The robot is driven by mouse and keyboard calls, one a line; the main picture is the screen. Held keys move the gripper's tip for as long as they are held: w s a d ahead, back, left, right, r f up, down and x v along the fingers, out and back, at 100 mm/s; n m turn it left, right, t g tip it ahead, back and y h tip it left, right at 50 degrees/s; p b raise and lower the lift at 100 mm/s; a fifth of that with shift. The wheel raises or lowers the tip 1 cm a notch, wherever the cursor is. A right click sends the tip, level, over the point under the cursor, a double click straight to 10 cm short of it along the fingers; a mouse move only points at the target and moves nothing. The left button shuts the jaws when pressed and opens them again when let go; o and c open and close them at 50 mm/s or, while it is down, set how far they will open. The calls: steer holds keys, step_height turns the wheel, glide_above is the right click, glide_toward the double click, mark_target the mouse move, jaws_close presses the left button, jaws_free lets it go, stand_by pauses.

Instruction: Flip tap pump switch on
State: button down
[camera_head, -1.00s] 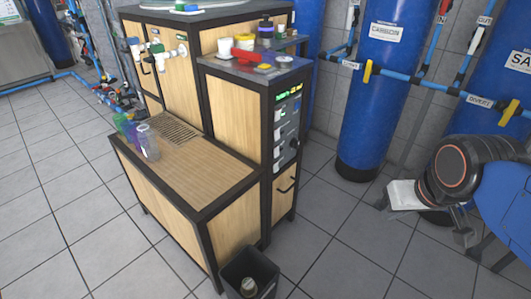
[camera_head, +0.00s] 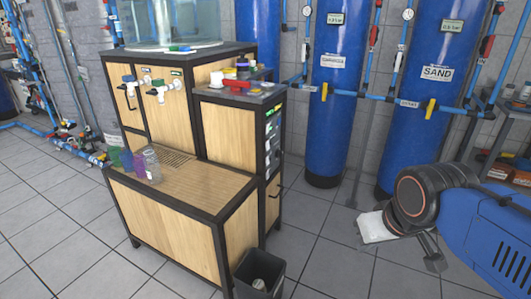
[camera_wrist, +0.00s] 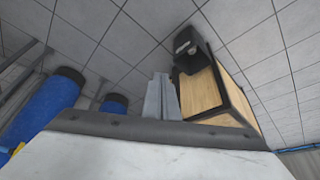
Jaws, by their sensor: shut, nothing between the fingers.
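The wooden cabinet with a dark frame (camera_head: 228,127) stands in the middle of the head view. Its narrow right face carries a dark switch panel (camera_head: 271,140) with small green lights, seen at a steep angle. I cannot make out which switch is the tap pump's or its position. My gripper (camera_head: 434,262) is at the right of the head view, well apart from the panel. In the wrist view, its grey fingers (camera_wrist: 161,97) are together and empty, and the cabinet (camera_wrist: 204,93) shows beyond them. The panel cannot be made out there.
A black bin (camera_head: 259,275) stands on the floor at the cabinet's front right corner. Blue tanks (camera_head: 340,110) with pipes stand behind. Cups (camera_head: 150,165) sit on the lower wooden top, and small jars and a red valve handle (camera_head: 237,86) on the upper one. Tiled floor between cabinet and arm is clear.

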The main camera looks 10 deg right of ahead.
mark_target(268, 145)
steer(key=shift+w, duration=0.1)
steer(key=w+m+t, duration=0.2)
steer(key=w+t, duration=0.4)
steer(key=w, duration=2.6)
steer(key=w+a+f+m+t+y, duration=0.1)
steer(key=w+f+t, duration=0.2)
steer(key=w, duration=0.7)
steer(key=w+a+f+m+t+y, duration=0.1)
steer(key=w+a+f+t+y, duration=0.1)
steer(key=w, duration=0.8)
steer(key=shift+f+m+t, duration=0.3)
steer(key=shift+f+t, duration=0.6)
steer(key=shift+t, duration=0.4)
steer(key=w+a+f, duration=0.1)
steer(key=w+a, duration=0.4)
steer(key=a, duration=0.2)
steer(key=shift+w+a, duration=0.15)
steer(key=shift+w+a, duration=0.15)
steer(key=shift+a, duration=0.05)
